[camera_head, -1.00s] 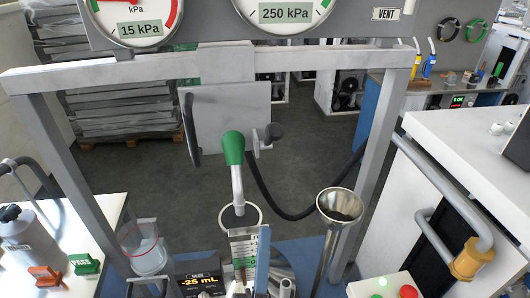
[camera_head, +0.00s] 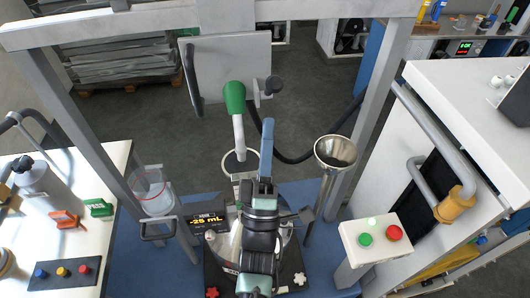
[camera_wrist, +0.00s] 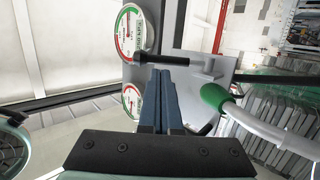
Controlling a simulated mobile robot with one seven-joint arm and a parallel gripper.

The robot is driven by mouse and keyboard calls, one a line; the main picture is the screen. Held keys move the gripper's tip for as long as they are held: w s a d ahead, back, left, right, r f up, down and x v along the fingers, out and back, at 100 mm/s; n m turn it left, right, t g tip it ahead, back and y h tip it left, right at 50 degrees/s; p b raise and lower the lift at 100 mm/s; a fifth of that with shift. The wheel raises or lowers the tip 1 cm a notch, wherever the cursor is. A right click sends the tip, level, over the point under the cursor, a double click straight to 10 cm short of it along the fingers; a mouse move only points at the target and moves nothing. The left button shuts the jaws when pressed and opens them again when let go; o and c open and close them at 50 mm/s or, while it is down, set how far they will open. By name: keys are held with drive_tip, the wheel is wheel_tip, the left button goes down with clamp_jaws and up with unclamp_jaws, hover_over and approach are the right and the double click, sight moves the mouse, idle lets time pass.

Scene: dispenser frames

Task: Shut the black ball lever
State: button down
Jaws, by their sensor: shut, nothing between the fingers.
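The black ball lever (camera_head: 272,85) sits at the right edge of the grey plate behind the green-handled pipe. It looks small there, and I cannot tell its exact angle. In the wrist view, a black rod (camera_wrist: 162,58), which appears to be this lever, runs sideways from a grey bracket, just beyond my fingertips. My gripper (camera_head: 267,124) is shut and empty, its blue fingers pointing away below the lever in the head view. The closed fingers (camera_wrist: 160,72) also show in the wrist view, and they overlap the rod's lower edge. I cannot tell whether they touch.
The green handle (camera_head: 234,97) and its pipe stand just left of the lever. A longer black handle (camera_head: 191,75) is on the plate's left edge. A metal funnel (camera_head: 335,150) stands at right, a clear beaker (camera_head: 152,190) at left. Grey posts frame both sides.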

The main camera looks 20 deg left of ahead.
sight(271, 89)
drive_tip(key=shift+p+x, duration=0.85)
drive_tip(key=shift+x, duration=1.25)
drive_tip(key=shift+r, duration=0.1)
